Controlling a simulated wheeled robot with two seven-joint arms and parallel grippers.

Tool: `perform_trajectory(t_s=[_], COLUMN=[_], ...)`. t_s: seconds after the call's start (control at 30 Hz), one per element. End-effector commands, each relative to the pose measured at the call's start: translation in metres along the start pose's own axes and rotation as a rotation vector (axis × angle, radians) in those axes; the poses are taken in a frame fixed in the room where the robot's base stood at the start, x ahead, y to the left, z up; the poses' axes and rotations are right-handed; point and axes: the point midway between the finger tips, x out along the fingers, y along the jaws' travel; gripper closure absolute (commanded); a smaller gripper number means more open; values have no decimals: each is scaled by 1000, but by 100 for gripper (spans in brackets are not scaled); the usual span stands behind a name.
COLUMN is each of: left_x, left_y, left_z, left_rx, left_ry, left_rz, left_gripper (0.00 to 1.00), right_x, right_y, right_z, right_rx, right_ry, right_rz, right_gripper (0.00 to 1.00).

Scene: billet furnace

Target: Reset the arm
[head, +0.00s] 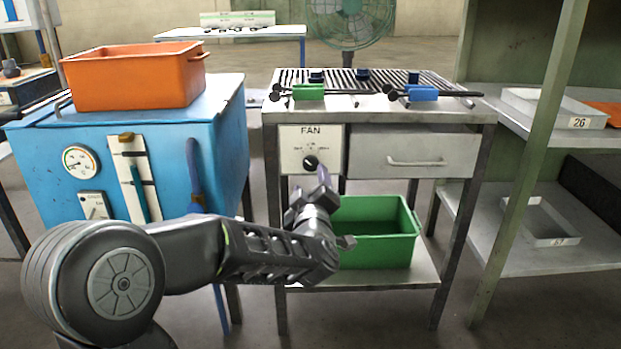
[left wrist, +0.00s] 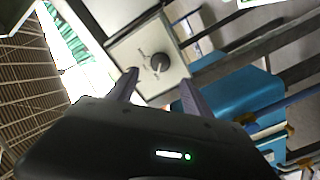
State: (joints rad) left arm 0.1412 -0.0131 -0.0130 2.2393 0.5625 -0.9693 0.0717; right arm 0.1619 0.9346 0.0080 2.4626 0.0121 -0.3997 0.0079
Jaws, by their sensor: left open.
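My left arm comes in from the left in the head view. My left gripper (head: 322,185) is in front of the steel table, just below the black knob (head: 310,163) of the FAN panel (head: 297,149). In the left wrist view the two fingers of the left gripper (left wrist: 160,92) are spread apart with nothing between them. The knob (left wrist: 158,62) shows beyond the fingertips, apart from them. My right gripper is not in view.
A green bin (head: 378,252) stands on the lower shelf, partly behind my gripper. The blue furnace (head: 180,120) with an orange bin (head: 135,82) on top is at left. Green and blue-handled tongs (head: 422,94) lie on the table. A shelf post (head: 530,160) rises at right.

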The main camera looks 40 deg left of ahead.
Motion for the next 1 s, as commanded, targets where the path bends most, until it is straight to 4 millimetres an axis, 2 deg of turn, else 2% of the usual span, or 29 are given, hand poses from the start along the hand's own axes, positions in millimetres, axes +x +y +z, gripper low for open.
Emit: perform_trajectory(t_s=[0.43, 0.57, 0.67, 0.77, 0.87, 0.9, 1.0], left_x=[0, -1, -8, -19, -42, -54, -93], left_y=[0, 3, 3, -9, -31, -43, -77], left_z=[1, 17, 52, 106, 172, 201, 267], left_rx=[2, 31, 90, 165, 255, 292, 383], left_ry=[-4, -65, -171, -308, -480, -555, -746], left_rz=[0, 18, 46, 60, 68, 69, 71], left_gripper=[41, 41, 41, 41, 41, 41, 41], right_x=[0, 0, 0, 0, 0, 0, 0], right_y=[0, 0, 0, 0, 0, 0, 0], right_z=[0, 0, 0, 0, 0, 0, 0], right_rx=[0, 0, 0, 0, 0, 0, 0], right_ry=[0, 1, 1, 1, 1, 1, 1], right_rz=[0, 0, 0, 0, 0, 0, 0], right_gripper=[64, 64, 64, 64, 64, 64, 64])
